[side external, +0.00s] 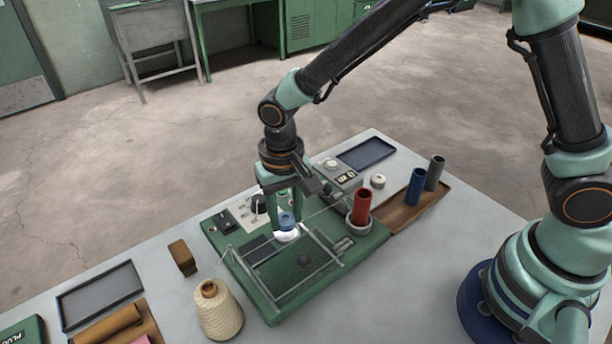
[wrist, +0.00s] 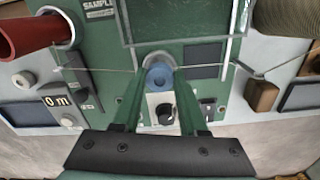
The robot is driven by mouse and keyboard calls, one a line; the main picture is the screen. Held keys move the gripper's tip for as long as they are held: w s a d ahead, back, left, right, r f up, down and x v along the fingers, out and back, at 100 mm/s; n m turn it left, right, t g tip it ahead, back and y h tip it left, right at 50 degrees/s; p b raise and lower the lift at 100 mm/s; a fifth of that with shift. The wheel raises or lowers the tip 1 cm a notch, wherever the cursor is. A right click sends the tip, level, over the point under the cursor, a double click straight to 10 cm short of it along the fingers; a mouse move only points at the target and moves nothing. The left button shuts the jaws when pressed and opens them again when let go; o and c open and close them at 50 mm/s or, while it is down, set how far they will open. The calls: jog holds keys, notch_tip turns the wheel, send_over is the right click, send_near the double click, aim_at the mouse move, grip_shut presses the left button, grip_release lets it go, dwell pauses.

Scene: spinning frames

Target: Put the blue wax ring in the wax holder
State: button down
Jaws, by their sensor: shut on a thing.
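The blue wax ring (side external: 287,220) is between the fingertips of my gripper (side external: 286,213), over the near side of the green machine. In the wrist view the blue ring (wrist: 160,77) shows between the two green fingers (wrist: 160,84), which are shut on it. The pale wax holder (side external: 286,236) is directly under the ring in the side view. In the wrist view the holder's rim (wrist: 157,57) shows just beyond the ring and is partly hidden by it. I cannot tell whether the ring touches the holder or sits inside it.
A thread runs across the green machine (side external: 275,305) beside the holder. A red tube (side external: 362,206) stands at its right end, with a blue tube (side external: 415,187) and a grey tube (side external: 435,172) beyond. A cream yarn cone (side external: 218,312) and brown block (side external: 182,257) stand left.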

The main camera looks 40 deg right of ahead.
jog(key=shift+f, duration=0.45)
jog(key=shift+f, duration=0.4)
jog(key=shift+f, duration=0.2)
jog(key=shift+c, duration=2.2)
grip_release()
